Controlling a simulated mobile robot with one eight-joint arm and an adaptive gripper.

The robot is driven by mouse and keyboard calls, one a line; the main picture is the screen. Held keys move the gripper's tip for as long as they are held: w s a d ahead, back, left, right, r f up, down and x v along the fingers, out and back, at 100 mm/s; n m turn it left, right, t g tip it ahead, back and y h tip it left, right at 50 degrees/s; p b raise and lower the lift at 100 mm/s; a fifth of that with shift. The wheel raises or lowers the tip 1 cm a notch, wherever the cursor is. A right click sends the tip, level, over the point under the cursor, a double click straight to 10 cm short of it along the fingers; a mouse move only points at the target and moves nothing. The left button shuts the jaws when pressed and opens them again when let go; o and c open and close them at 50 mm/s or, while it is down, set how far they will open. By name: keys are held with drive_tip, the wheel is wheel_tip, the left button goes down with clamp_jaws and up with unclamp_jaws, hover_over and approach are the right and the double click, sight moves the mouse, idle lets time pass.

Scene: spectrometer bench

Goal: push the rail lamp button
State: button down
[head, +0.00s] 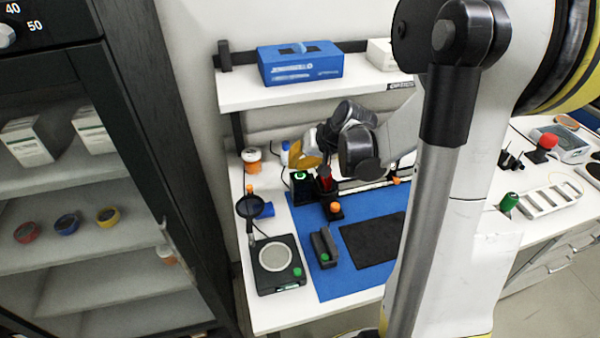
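On the bench at the back of the blue mat, a small dark box with a lit green ring (300,176) stands beside a dark device with a red part (324,180). A pale rail (362,185) with orange knobs runs to the right behind the mat. I cannot tell for sure which of these is the rail lamp button. My gripper (306,158) is above and just behind the green ring and the red part, partly overlapping them in the picture. Its fingers are small and partly hidden, so their opening and any contact are unclear.
A blue mat (325,280) carries a black pad (368,240), a dark block (324,247) and an orange-topped piece (335,210). A round-plate device (276,257) stands at left. A shelf (290,94) with a blue box (299,64) hangs above.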

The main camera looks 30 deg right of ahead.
drive_tip(key=shift+f, duration=0.15)
drive_tip(key=shift+f+b, duration=0.3)
drive_tip(key=shift+b, duration=0.15)
drive_tip(key=shift+f, duration=0.3)
idle(0.5)
drive_tip(key=shift+r, duration=0.75)
drive_tip(key=shift+p, duration=0.3)
wheel_tip(320, 180, up, 6)
drive_tip(key=p, duration=0.4)
idle(1.9)
